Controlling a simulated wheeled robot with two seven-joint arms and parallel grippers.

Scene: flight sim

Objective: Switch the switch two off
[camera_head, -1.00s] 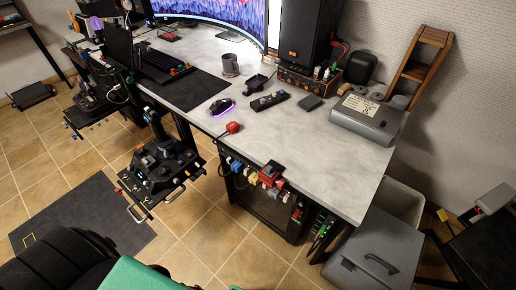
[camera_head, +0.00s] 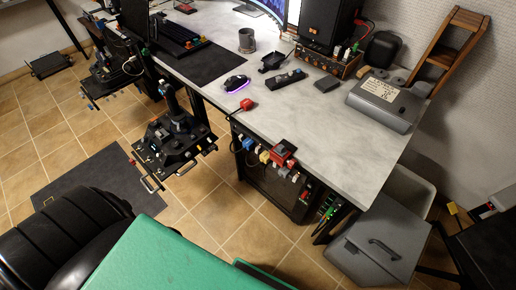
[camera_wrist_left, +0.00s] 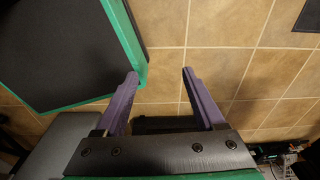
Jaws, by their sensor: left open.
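A row of coloured switches and plugs (camera_head: 264,155) hangs along the front edge of the desk, with a red block (camera_head: 283,152) at its right part. A separate red knob (camera_head: 247,105) is on the desk edge to its left. A black control strip (camera_head: 287,79) lies on the desk top. I cannot tell which of these is switch two, or its position. My left gripper (camera_wrist_left: 160,74) shows only in the left wrist view. It is open and empty over the tiled floor, away from the desk. My right gripper is not in view.
The grey desk (camera_head: 330,128) is clear near its front right. A joystick panel (camera_head: 172,143) juts out left of the switches. A black seat (camera_head: 70,235) is at lower left. A grey bin (camera_head: 379,250) stands at the right. Tiled floor (camera_head: 225,215) lies open before the desk.

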